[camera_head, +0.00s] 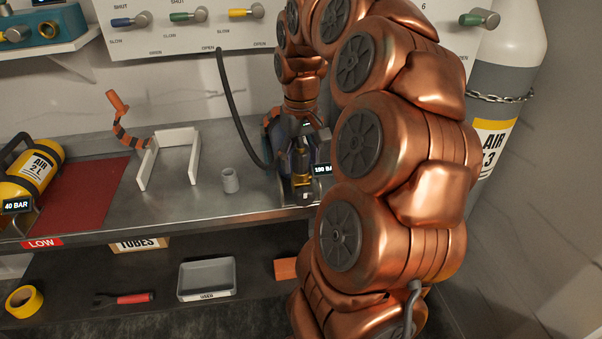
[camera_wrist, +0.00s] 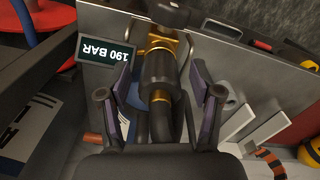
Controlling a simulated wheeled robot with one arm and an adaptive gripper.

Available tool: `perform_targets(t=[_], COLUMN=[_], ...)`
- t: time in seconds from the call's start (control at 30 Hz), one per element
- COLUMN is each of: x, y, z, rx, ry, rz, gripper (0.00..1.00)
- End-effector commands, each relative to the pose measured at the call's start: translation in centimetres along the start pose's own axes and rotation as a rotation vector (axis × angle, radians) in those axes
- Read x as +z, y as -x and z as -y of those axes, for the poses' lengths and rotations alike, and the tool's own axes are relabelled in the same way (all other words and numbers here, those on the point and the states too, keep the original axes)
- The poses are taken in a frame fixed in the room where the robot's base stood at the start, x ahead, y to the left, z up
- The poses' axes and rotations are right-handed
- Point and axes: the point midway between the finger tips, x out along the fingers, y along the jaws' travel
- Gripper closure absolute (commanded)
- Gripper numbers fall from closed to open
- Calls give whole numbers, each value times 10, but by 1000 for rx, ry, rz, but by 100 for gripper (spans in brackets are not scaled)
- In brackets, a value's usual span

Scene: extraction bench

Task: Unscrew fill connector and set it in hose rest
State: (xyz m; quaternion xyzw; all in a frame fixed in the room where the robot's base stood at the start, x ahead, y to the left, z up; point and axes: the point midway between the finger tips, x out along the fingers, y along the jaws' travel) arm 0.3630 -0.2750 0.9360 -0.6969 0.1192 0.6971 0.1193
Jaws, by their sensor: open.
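The fill connector (camera_wrist: 158,72) is a dark cylinder with gold rings, joined to a brass fitting (camera_wrist: 165,44) in the wrist view. My gripper (camera_wrist: 162,88) is open, with one purple-padded finger on each side of the connector and gaps visible between pads and connector. In the head view my gripper (camera_head: 297,140) is over the brass fitting and hides most of the connector. A black hose (camera_head: 234,110) hangs from the wall panel towards it.
A 190 BAR display (camera_wrist: 104,53) is close beside the connector. A yellow AIR cylinder (camera_head: 30,172) lies by a red mat (camera_head: 82,190). A chained grey cylinder (camera_head: 506,60) stands at right.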

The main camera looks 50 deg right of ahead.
Motion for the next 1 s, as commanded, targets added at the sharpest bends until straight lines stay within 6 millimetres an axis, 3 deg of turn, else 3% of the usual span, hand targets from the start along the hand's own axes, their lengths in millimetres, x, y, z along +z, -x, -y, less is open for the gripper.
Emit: perform_targets(t=[1.0], x=[0], y=[0], z=[-1], rx=[2], ry=[-1203], rz=[-1], gripper=[35])
